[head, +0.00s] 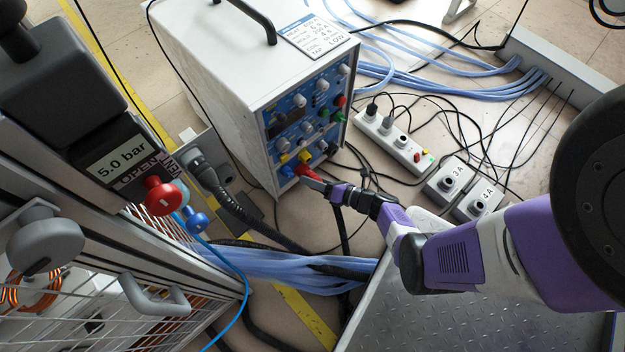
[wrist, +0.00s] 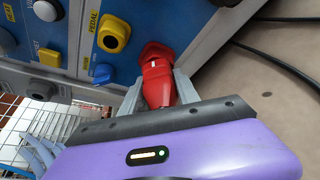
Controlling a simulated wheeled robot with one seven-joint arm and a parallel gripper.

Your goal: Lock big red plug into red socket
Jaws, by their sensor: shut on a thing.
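The big red plug (wrist: 157,84) is between the fingers of my gripper (wrist: 158,92) in the wrist view, and the jaws are shut on it. Its front end meets a red part at the blue panel of the heater. The red socket itself is hidden behind the plug, and I cannot tell whether the plug is locked. In the head view the red plug (head: 306,172) is at the lower right corner of the panel, with my gripper (head: 316,182) reaching it from the right.
The white heater box (head: 220,80) has a blue panel with knobs and a yellow PEDAL socket (wrist: 113,33) left of the plug. A power strip (head: 400,145) and two grey boxes lie to the right. Black cables and blue hoses cross the floor. A caged cabinet (head: 110,290) stands at left.

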